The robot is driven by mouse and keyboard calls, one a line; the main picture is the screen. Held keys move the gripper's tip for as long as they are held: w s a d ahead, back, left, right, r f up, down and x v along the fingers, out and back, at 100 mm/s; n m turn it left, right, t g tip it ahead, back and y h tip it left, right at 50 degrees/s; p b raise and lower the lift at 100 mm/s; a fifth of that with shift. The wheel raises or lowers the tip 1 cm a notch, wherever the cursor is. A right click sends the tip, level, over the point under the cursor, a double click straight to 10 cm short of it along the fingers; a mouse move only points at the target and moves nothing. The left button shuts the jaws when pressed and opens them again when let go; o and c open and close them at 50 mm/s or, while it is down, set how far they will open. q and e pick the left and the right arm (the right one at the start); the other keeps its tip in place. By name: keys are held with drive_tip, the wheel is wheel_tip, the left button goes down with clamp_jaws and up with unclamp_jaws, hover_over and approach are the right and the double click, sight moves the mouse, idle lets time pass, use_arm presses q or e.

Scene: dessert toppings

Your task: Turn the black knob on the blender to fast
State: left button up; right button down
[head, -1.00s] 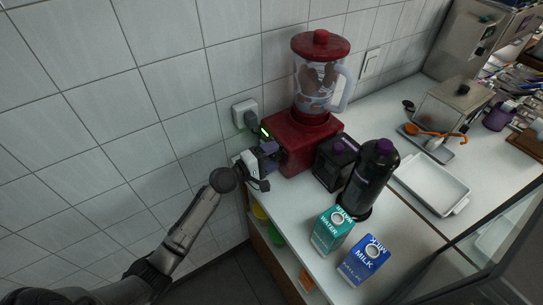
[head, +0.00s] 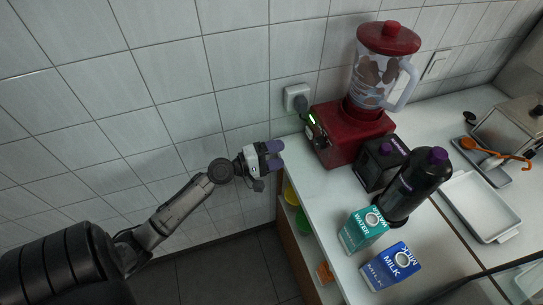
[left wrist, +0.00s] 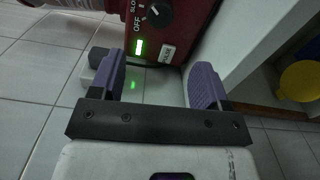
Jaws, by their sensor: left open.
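The red blender (head: 352,134) stands on the counter with its lidded jar on top. Its control panel faces left, toward my left gripper (head: 279,155). The black knob (left wrist: 160,14) shows at the top of the left wrist view, with OFF and SLOW lettering to its left. I cannot tell its exact setting; the FAST mark is not visible. A green light (left wrist: 139,47) glows below it. My left gripper, with purple fingers, is open and empty. It is apart from the blender, left of the panel, and also shows in the left wrist view (left wrist: 162,78).
A wall plug (head: 298,100) is behind the panel side. Free space lies left of the counter.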

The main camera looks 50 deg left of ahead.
use_arm(q)
drive_tip(key=shift+v, duration=0.8)
